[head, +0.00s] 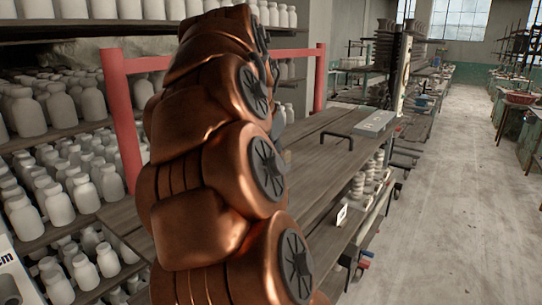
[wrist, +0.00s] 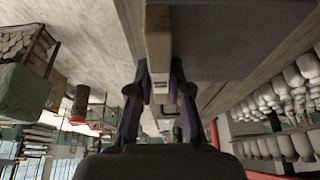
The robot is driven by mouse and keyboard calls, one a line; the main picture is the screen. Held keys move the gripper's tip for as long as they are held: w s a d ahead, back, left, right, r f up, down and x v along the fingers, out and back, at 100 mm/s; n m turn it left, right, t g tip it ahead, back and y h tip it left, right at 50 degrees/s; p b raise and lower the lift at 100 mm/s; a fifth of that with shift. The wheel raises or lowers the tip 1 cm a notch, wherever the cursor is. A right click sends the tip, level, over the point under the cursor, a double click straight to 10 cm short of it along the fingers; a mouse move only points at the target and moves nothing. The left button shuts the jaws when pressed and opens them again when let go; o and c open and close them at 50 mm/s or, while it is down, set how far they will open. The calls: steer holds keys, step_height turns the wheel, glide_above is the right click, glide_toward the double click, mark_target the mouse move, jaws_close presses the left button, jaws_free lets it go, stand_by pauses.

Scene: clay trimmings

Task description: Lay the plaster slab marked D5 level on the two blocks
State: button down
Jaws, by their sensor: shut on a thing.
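My copper arm fills the middle of the head view and hides my gripper there. In the wrist view my gripper (wrist: 158,92) is shut on a narrow tan bar-like piece (wrist: 158,45), with a finger on each side. A small pale mark shows at its near end; I cannot read it. A flat dark grey surface (wrist: 240,32) lies directly to its right; I cannot tell whether both are one thing. A pale grey flat piece (head: 377,123) rests at the far end of the wooden table (head: 315,140). I cannot make out D5 or identify the two blocks.
A black handle-shaped bar (head: 336,137) stands on the table. Red posts (head: 122,120) and shelves of pale bottles (head: 58,200) line the left. Pale round pieces (head: 368,175) sit under the table's far end. The floor aisle (head: 465,190) on the right is clear.

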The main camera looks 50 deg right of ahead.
steer(key=shift+f+b, duration=1.2)
steer(key=shift+f, duration=0.7)
steer(key=shift+f, duration=0.25)
steer(key=c, duration=1)
jaws_free()
steer(key=shift+v, duration=3.75)
